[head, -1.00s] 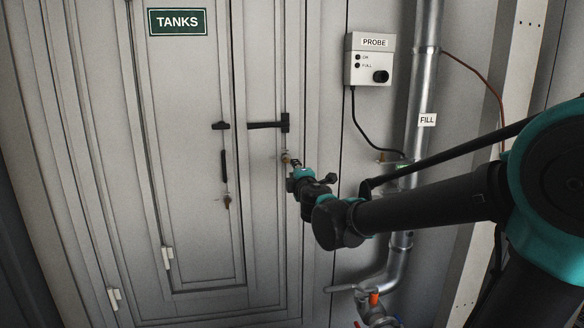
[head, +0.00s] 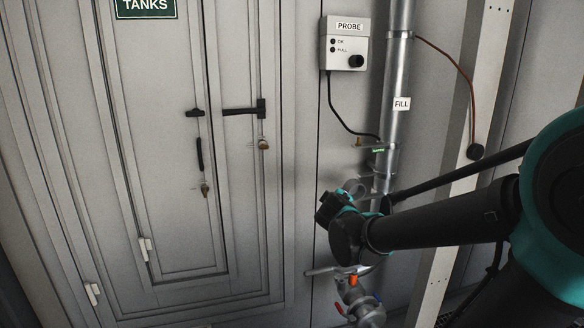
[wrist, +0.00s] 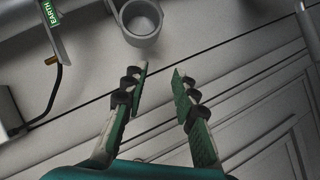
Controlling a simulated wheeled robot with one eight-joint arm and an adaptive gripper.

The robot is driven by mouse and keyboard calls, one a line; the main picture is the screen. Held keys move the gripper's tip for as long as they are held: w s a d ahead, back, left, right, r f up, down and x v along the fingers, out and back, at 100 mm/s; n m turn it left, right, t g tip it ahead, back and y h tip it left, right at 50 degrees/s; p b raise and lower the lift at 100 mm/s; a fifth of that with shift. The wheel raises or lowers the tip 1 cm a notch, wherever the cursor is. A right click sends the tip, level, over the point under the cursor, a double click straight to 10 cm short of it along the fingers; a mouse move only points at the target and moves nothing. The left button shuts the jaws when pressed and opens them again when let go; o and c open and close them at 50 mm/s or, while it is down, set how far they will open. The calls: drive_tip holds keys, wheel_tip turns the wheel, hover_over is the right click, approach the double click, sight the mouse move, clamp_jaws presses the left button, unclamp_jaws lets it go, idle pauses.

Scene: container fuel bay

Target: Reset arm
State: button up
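My gripper shows in the wrist view (wrist: 159,75) with its two green-padded fingers apart and nothing between them. The grey door (head: 165,235) has a brass lock piece (head: 263,144) below a black latch (head: 245,109).
A PROBE box (head: 344,45) with a black cable hangs on the wall. An EARTH label (wrist: 52,12) is near the cup. A valve with an orange-red part (head: 353,282) sits on pipework below my wrist. A pale post (head: 485,80) stands at right.

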drive_tip(key=s+d+f+m+g, duration=0.4)
drive_tip(key=s+d+f, duration=0.25)
drive_tip(key=f, duration=0.25)
drive_tip(key=s+a+f+m+g+y, duration=0.1)
drive_tip(key=s+f+m+g+y, duration=0.2)
drive_tip(key=s+f, duration=0.9)
drive_tip(key=s+m+g, duration=0.2)
drive_tip(key=s, duration=0.2)
drive_tip(key=shift+s+a+f+m+g, duration=0.25)
drive_tip(key=shift+s+f+m+g, duration=0.05)
drive_tip(key=shift+f, duration=0.05)
